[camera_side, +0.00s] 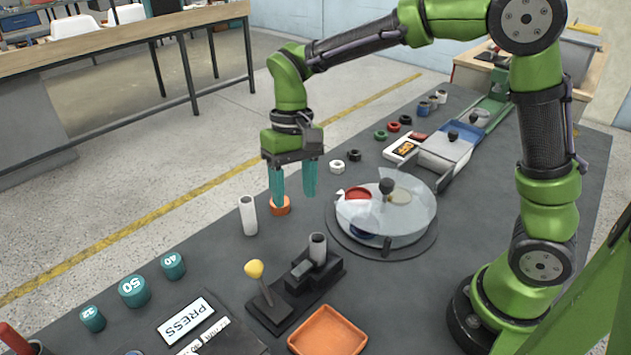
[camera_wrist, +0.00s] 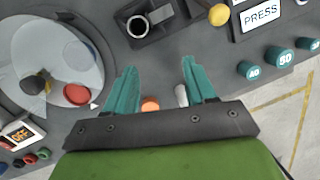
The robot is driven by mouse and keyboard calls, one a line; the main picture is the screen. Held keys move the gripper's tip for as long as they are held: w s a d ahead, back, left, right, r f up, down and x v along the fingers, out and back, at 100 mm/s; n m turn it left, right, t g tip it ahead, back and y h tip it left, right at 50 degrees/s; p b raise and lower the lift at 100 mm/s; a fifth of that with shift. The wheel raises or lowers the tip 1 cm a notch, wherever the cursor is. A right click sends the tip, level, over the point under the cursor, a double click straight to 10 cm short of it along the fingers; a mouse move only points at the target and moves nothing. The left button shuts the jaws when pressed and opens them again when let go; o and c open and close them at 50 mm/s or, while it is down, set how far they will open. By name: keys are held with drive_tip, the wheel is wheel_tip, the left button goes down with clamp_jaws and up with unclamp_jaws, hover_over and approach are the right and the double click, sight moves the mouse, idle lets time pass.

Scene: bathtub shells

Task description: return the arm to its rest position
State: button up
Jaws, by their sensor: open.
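My gripper (camera_side: 293,180) has two teal fingers spread apart with nothing between them. In the side view it hangs above the dark table, pointing down. An orange ring-like piece (camera_side: 280,206) stands on the table just below and behind the left finger. A white cylinder (camera_side: 248,215) stands upright to the left of it. In the wrist view the open fingers of my gripper (camera_wrist: 158,82) point up the picture, with the orange piece (camera_wrist: 150,104) and the white cylinder (camera_wrist: 181,95) showing near the finger bases.
A round clear-lidded turntable (camera_side: 386,215) stands right of my gripper. A yellow-knobbed lever fixture (camera_side: 290,290) and an orange tray (camera_side: 328,333) are in front. Teal numbered cylinders (camera_side: 134,290) and a PRESS sign (camera_side: 187,320) lie front left. Small nuts and rings (camera_side: 354,156) sit behind.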

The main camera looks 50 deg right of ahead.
drive_tip(key=s+d+r+t, duration=0.4)
drive_tip(key=s, duration=0.3)
drive_tip(key=s+d+r+m+t, duration=0.1)
drive_tip(key=s+d+r+t, duration=0.2)
drive_tip(key=s+d+t, duration=0.1)
drive_tip(key=s+d, duration=0.1)
drive_tip(key=s, duration=0.1)
drive_tip(key=shift+s+d+r+t, duration=0.2)
drive_tip(key=shift+s+r+t, duration=0.2)
drive_tip(key=shift+o, duration=0.3)
